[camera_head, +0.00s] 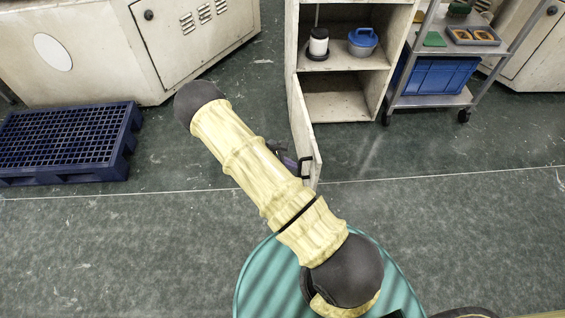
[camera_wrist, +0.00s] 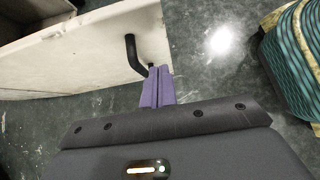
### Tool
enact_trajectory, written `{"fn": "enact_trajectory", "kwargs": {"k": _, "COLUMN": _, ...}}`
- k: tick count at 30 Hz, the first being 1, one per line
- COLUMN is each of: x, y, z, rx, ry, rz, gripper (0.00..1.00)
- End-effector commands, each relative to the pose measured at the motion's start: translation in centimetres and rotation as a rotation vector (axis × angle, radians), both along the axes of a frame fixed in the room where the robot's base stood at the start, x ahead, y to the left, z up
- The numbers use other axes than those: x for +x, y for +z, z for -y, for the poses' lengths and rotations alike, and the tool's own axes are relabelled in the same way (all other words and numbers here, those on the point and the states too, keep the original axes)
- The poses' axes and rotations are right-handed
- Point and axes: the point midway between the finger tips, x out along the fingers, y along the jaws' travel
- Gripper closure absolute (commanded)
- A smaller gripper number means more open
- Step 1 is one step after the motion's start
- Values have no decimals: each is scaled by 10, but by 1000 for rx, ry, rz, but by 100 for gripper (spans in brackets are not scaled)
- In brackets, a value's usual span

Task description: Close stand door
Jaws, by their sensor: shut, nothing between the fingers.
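The stand (camera_head: 343,72) is a pale open-fronted cabinet at top centre of the head view. Its door (camera_head: 303,122) stands open, swung out toward me from the left side. A black handle (camera_head: 306,166) is near the door's free end. The wrist view shows the pale door (camera_wrist: 85,48) and the bent black handle (camera_wrist: 133,55). My gripper (camera_head: 291,162) is mostly hidden by my arm in the head view. In the wrist view its purple fingers (camera_wrist: 158,75) are shut and empty, just right of the handle by the door's free edge. Contact cannot be told.
Inside the stand are a dark-and-white container (camera_head: 318,44) and a blue-lidded pot (camera_head: 362,41). A metal cart (camera_head: 434,99) with a blue crate (camera_head: 436,76) stands close on the right. A blue pallet (camera_head: 70,142) lies left. Floor right of the door is clear.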

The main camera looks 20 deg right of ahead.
Motion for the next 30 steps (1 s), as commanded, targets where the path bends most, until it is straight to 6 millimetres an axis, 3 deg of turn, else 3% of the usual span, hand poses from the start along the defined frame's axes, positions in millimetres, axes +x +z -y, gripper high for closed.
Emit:
{"fn": "enact_trajectory", "kwargs": {"k": 5, "x": -5, "y": -26, "z": 23, "rx": -1, "ry": -1, "rz": -2, "gripper": 100}}
{"fn": "enact_trajectory", "kwargs": {"k": 13, "x": -11, "y": -24, "z": 57, "rx": 0, "ry": -1, "rz": 0, "gripper": 100}}
{"fn": "enact_trajectory", "kwargs": {"k": 30, "x": -10, "y": -22, "z": 63, "rx": 1, "ry": 9, "rz": 1, "gripper": 100}}
